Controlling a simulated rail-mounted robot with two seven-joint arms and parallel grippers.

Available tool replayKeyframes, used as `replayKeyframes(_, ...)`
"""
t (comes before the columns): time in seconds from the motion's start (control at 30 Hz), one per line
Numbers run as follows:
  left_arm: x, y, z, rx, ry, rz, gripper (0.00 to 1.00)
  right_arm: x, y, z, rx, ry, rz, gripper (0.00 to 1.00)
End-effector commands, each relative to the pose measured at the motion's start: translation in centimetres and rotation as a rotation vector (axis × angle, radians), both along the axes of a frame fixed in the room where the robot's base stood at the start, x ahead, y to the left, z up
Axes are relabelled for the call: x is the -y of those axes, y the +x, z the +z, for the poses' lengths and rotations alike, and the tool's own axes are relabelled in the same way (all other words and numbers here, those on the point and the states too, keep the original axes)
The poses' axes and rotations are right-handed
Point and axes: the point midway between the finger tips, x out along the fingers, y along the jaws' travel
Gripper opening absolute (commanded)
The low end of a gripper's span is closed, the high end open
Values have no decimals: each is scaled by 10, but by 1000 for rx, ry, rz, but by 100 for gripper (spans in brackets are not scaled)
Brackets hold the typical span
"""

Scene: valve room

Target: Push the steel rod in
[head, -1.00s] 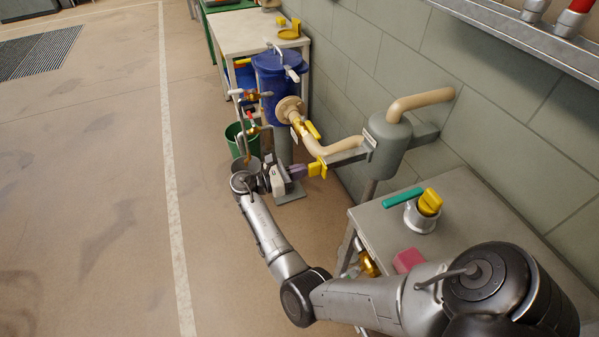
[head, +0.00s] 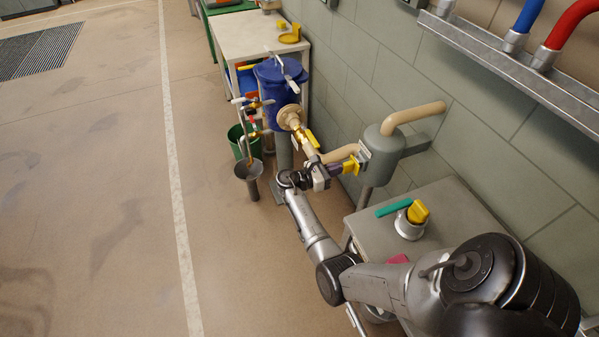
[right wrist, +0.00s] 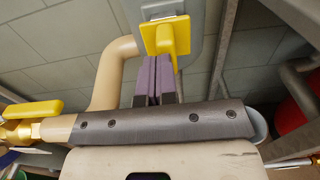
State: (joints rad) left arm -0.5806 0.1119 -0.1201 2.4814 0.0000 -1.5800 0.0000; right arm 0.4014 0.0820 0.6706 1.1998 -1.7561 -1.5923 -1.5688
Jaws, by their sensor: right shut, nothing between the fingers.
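The steel rod's yellow end (head: 351,165) sits close against the light grey collar (head: 364,154) on the grey tank (head: 384,148). The rod's shaft does not show clearly between them. My right gripper (head: 336,170) is shut and empty, with its purple fingers pointing at the yellow end. In the right wrist view the shut fingertips (right wrist: 157,60) are right at the yellow end (right wrist: 164,36), and the collar (right wrist: 160,9) is just behind it. I cannot tell whether fingers and yellow end touch. My left gripper is not in view.
A beige pipe (head: 419,113) leaves the tank's top towards the wall. A yellow valve lever (head: 312,138) is on the pipework beside my right gripper. Open floor lies left.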

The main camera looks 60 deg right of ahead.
Motion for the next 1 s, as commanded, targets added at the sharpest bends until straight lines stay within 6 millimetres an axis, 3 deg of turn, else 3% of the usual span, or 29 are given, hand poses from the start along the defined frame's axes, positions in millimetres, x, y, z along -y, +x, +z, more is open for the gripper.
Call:
replayKeyframes(0.2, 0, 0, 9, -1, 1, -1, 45, 16, -13, 1, 1, -2, -3, 0)
replayKeyframes(0.6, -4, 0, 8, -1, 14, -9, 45, 16, -14, 0, 1, 0, -4, 0)
replayKeyframes(0.77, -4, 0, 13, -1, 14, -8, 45, 5, -5, 0, 1, 2, -5, 0)
replayKeyframes(1.0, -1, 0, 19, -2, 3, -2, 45, -31, 21, 0, 4, 3, -11, 0)
